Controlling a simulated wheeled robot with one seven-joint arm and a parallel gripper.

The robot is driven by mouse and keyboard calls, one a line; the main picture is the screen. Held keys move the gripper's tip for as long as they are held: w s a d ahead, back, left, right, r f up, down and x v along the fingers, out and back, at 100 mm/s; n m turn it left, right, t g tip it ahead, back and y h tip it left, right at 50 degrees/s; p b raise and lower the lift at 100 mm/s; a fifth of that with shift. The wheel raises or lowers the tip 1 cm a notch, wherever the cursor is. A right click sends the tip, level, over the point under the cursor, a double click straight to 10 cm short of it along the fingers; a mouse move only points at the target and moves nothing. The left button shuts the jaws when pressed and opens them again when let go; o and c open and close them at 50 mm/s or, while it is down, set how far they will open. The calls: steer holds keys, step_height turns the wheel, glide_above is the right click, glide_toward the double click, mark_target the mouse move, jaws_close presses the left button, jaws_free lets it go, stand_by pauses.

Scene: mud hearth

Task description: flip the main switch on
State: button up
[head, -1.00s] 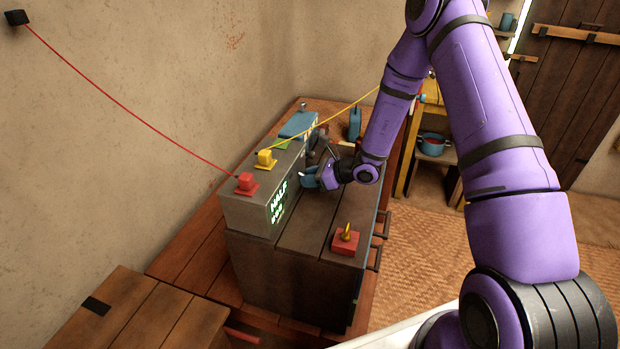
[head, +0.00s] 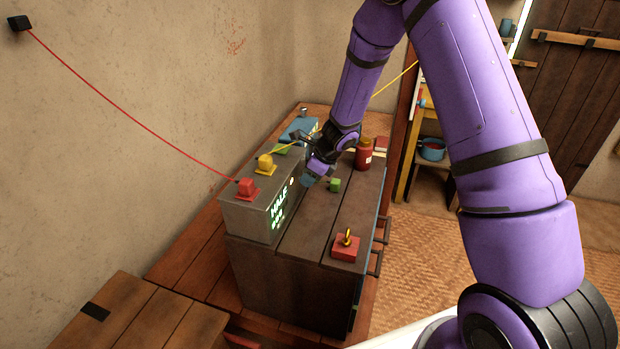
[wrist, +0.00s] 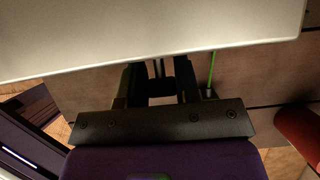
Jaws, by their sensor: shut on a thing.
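A grey box (head: 255,217) stands on the dark plank-topped cabinet, with a lit green display (head: 279,208) reading "HALF" on its front. My gripper (head: 310,179) is at the box's front face, right of the display. In the wrist view my gripper (wrist: 158,76) points at the box's pale edge (wrist: 150,35). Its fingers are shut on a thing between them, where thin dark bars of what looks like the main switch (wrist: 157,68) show. My gripper and wrist hide most of the switch in the head view, so its position is unclear.
A red plug (head: 247,187) and a yellow plug (head: 265,163) sit on the box with cords running off.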

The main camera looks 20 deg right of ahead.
steer(key=shift+w+a+r+g+h, duration=0.15)
steer(key=shift+r+g+h, duration=0.1)
steer(key=shift+g+h, duration=0.4)
steer(key=shift+h, duration=0.25)
steer(key=o, duration=0.9)
steer(key=v, duration=1.1)
